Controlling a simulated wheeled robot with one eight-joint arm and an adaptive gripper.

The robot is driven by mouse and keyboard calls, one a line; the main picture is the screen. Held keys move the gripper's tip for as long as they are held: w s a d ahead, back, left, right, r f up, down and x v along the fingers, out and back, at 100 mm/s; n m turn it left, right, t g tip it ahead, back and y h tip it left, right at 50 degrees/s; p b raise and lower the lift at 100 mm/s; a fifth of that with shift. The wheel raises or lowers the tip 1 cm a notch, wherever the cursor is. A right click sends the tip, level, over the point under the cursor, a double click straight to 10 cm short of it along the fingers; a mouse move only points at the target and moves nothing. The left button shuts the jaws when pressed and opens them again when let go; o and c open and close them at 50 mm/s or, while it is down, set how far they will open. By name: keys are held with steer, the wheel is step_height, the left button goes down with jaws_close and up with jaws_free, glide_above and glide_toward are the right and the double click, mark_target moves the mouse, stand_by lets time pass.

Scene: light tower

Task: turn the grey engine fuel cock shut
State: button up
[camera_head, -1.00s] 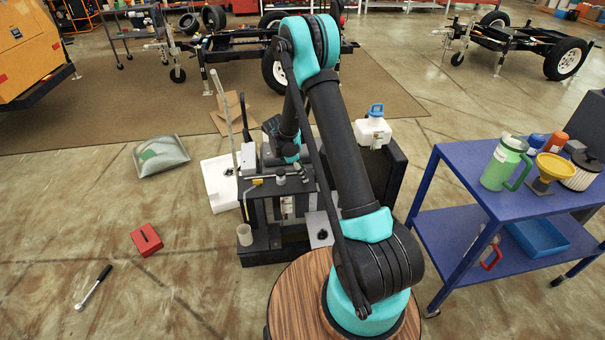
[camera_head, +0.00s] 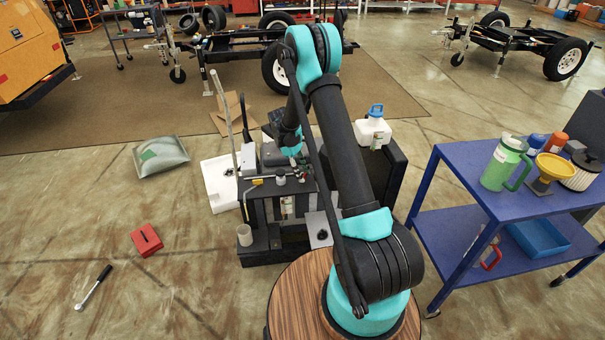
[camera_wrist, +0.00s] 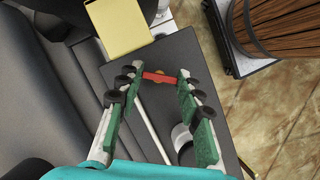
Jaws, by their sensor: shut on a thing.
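In the wrist view, a short red lever with a brass-coloured middle (camera_wrist: 159,77) lies across the dark top of the unit; I take it as the fuel cock's handle. My gripper (camera_wrist: 162,75) has green-padded fingers on either side of it, and the fingertips meet its two ends. The gripper is shut on the lever. In the head view, the dark engine unit (camera_head: 258,212) stands beyond my round wooden-topped base. My wrist is over its top, and the lever is too small or hidden to make out there.
A white jug with a blue cap (camera_head: 372,132) stands behind right of the unit. A blue cart (camera_head: 450,215) is at the right. A red box (camera_head: 146,240) and a black-handled tool (camera_head: 93,287) lie on the floor at left. A tall pole (camera_head: 230,115) rises beside the unit.

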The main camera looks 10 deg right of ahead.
steer(key=m+y, duration=0.1)
steer(key=m, duration=0.1)
steer(key=m+g, duration=0.1)
steer(key=m, duration=0.2)
steer(key=shift+w+d+m+y, duration=0.15)
steer(key=shift+m+y, duration=0.15)
steer(key=shift+y, duration=0.1)
steer(key=m+y, duration=0.1)
steer(key=m, duration=0.1)
steer(key=m+y, duration=0.1)
steer(key=m, duration=0.2)
steer(key=shift+d+g, duration=0.1)
steer(key=shift+g, duration=0.3)
steer(key=shift+m, duration=0.3)
steer(key=o, duration=1.2)
steer(key=shift+c, duration=0.2)
